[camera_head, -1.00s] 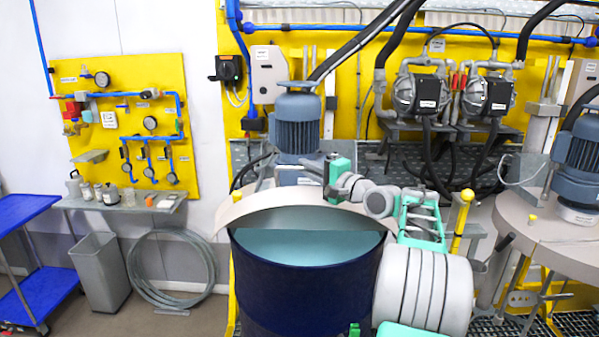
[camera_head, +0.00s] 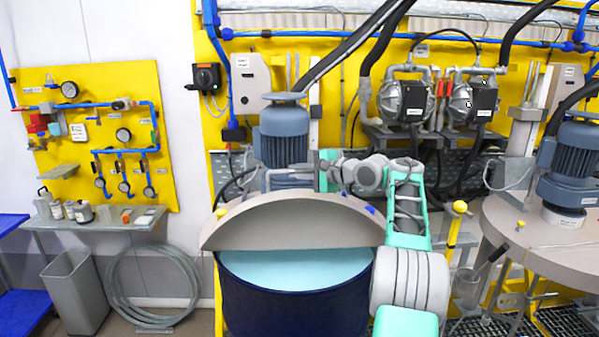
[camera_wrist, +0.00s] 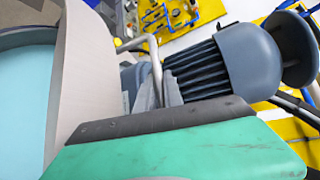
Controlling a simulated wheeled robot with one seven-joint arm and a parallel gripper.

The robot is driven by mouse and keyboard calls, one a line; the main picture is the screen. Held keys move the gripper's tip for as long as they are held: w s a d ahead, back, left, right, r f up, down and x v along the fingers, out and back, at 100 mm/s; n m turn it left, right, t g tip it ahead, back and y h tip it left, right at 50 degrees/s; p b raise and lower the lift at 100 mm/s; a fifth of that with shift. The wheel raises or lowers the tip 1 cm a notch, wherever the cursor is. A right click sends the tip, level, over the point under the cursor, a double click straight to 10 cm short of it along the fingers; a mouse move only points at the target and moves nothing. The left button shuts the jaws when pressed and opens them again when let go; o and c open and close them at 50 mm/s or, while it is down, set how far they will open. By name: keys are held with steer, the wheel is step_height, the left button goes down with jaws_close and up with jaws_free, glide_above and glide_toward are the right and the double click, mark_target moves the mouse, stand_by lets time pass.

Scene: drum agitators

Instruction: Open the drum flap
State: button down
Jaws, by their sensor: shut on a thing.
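The blue drum (camera_head: 290,308) stands at the lower middle of the head view, with light blue contents (camera_head: 295,268) showing through its open front half. The beige drum flap (camera_head: 290,228) is tilted up, its inner face toward the head camera. My gripper (camera_head: 326,172) is at the far side of the flap's raised edge, its fingertips partly hidden there. In the wrist view, the flap (camera_wrist: 85,70) rises at the left. A bent metal handle (camera_wrist: 152,62) runs down behind my green finger (camera_wrist: 180,150). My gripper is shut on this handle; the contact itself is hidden.
A blue-grey motor (camera_head: 284,135) stands close behind the flap, also large in the wrist view (camera_wrist: 225,65). A second drum lid (camera_head: 540,235) with a motor is at the right. A yellow-knobbed post (camera_head: 456,225) stands right of my arm. A grey bin (camera_head: 75,290) is at left.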

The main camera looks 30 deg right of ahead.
mark_target(318, 194)
steer(key=shift+a+f, duration=0.1)
steer(key=c, duration=1.5)
jaws_free()
steer(key=shift+s, duration=0.15)
steer(key=b+v, duration=0.1)
steer(key=v, duration=0.6)
steer(key=shift+s+d+b, duration=0.25)
steer(key=shift+b, duration=0.15)
